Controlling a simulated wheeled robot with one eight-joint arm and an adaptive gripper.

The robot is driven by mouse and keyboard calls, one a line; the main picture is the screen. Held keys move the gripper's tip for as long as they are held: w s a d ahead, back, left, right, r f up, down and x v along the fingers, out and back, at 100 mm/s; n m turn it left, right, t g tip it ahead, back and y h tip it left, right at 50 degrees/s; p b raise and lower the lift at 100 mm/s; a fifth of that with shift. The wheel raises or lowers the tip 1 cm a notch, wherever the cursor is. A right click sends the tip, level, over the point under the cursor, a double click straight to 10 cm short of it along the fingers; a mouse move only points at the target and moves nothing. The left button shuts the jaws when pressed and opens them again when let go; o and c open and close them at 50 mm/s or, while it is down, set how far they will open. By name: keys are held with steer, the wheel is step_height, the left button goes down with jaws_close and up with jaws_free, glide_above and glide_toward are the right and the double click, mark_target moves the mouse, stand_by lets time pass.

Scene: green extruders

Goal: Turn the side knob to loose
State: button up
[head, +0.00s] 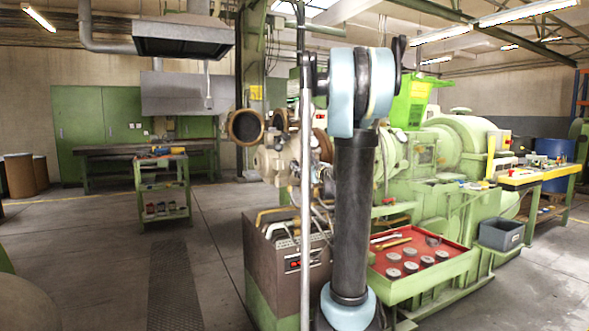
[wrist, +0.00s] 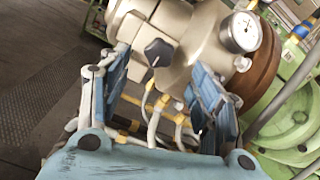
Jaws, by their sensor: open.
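A black side knob (wrist: 158,52) sits on the beige metal body (wrist: 180,18) of the extruder head in the wrist view. My gripper (wrist: 160,68) is open, with its two blue-padded fingers spread left and right. The knob shows between the fingertips, apart from both pads, and nothing is held. A round white dial gauge (wrist: 240,32) is on the same body, right of the knob. In the head view the beige extruder head (head: 272,160) stands left of my arm. My arm covers part of it, and I cannot make out the knob or my gripper there.
Hoses and yellow fittings (wrist: 150,115) run below the knob. A red tray (head: 420,262) with round parts and tools stands by the green machine (head: 440,150). A small green cart (head: 162,190) stands at left. The floor between is clear.

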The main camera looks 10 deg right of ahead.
mark_target(295, 164)
steer(key=x, duration=0.8)
steer(key=shift+w, duration=0.3)
steer(key=shift+c, duration=0.3)
steer(key=c, duration=1)
